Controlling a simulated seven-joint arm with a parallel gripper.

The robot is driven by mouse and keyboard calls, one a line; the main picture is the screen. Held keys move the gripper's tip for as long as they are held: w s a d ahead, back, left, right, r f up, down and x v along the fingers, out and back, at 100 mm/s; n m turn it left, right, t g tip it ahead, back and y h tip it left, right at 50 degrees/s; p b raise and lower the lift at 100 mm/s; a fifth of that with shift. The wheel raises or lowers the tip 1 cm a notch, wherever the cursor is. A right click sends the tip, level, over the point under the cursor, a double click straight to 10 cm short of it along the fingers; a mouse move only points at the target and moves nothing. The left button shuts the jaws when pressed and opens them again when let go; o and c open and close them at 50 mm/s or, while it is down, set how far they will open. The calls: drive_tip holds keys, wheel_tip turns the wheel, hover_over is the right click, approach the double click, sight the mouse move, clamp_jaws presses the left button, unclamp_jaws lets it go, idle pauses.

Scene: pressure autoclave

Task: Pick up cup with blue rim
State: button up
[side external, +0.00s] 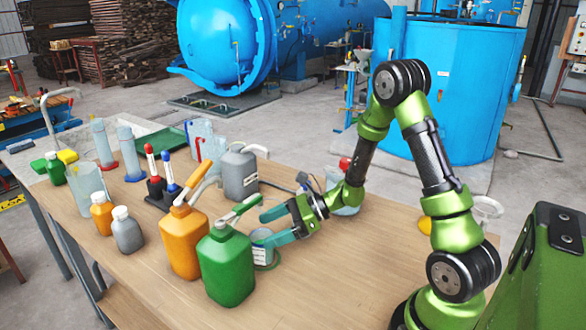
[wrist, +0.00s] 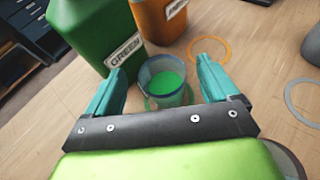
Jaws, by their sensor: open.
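A small clear cup with a bluish rim (wrist: 165,92) and green contents stands upright on the table, with a green ring around its base. It also shows in the side view (side external: 262,250), partly covered by a finger. My gripper (side external: 268,227) is open and low over the table. In the wrist view my gripper (wrist: 160,68) has one teal finger on each side of the cup, with visible gaps. Whether the cup is fully between the fingertips is hard to tell.
A green jug (side external: 226,268) stands close beside the cup, and an orange jug (side external: 184,243) stands beyond it. A grey jug (side external: 238,175) is behind. An orange ring (wrist: 209,48) lies on the table (side external: 330,290), whose front part is clear.

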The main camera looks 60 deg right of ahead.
sight(262, 247)
wheel_tip(262, 247, down, 2)
drive_tip(key=shift+f, duration=0.2)
drive_tip(key=f, duration=0.1)
drive_tip(key=w+a+f, duration=0.1)
drive_tip(key=f, duration=0.1)
drive_tip(key=shift+w+a+f, duration=0.15)
drive_tip(key=shift+f, duration=0.15)
drive_tip(key=shift+w+a+f, duration=0.15)
drive_tip(key=shift+w+a, duration=0.2)
drive_tip(key=c, duration=1.2)
